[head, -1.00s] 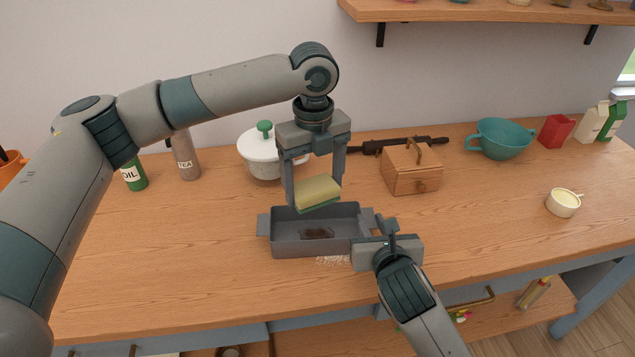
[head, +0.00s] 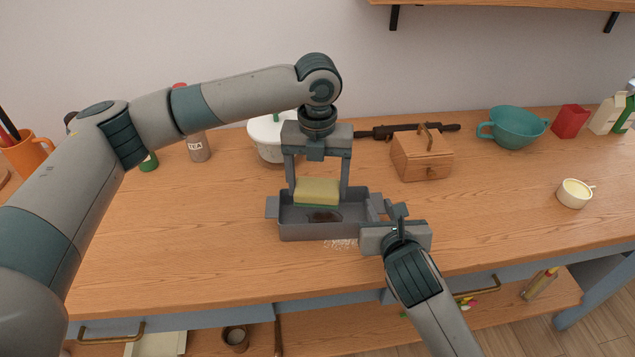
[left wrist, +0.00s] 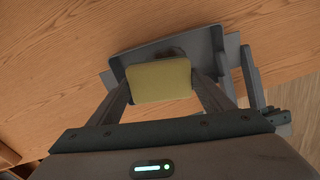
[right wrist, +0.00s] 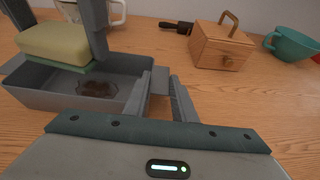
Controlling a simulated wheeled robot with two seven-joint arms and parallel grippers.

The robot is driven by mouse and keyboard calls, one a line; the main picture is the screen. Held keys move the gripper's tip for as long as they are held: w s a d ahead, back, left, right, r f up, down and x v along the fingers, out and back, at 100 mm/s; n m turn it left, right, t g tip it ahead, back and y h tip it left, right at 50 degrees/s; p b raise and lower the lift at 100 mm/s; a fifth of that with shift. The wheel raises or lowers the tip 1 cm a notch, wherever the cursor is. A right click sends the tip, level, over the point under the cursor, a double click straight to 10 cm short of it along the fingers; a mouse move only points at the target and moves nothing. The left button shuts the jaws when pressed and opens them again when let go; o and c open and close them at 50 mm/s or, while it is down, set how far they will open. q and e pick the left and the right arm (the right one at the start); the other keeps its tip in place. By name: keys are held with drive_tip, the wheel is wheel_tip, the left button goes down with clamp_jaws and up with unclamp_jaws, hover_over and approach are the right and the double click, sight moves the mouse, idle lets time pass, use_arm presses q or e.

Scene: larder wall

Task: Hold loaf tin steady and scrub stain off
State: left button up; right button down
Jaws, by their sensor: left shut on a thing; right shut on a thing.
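The grey loaf tin (head: 290,232) sits on the wooden counter with a dark brown stain (head: 324,217) on its inside floor. My left gripper (head: 318,188) is shut on a yellow sponge with a green underside (head: 317,193). The sponge covers much of the tin in the left wrist view (left wrist: 160,80). My right gripper (head: 388,209) is shut on the tin's right end handle. The stain shows clearly in the right wrist view (right wrist: 97,88).
White grains (head: 341,243) lie in front of the tin. Behind stand a white lidded pot (head: 268,138), a dark rolling pin (head: 385,131) and a wooden box (head: 421,160). A teal bowl (head: 514,127) and small cream cup (head: 574,193) are right. The counter's left front is clear.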

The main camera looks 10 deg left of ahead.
sight(317, 221)
use_arm(q)
drive_tip(key=shift+f, duration=3.6)
drive_tip(key=shift+d+f, duration=0.15)
drive_tip(key=shift+f, duration=0.2)
drive_tip(key=shift+w+d+f, duration=0.1)
drive_tip(key=shift+d, duration=0.3)
drive_tip(key=shift+c, duration=0.5)
drive_tip(key=shift+w+d, duration=0.25)
drive_tip(key=shift+d, duration=0.95)
drive_tip(key=shift+s+a, duration=0.2)
drive_tip(key=shift+a, duration=0.7)
drive_tip(key=shift+s+a, duration=0.15)
drive_tip(key=shift+a, duration=0.7)
drive_tip(key=shift+r, duration=4.1)
drive_tip(key=shift+f, duration=0.15)
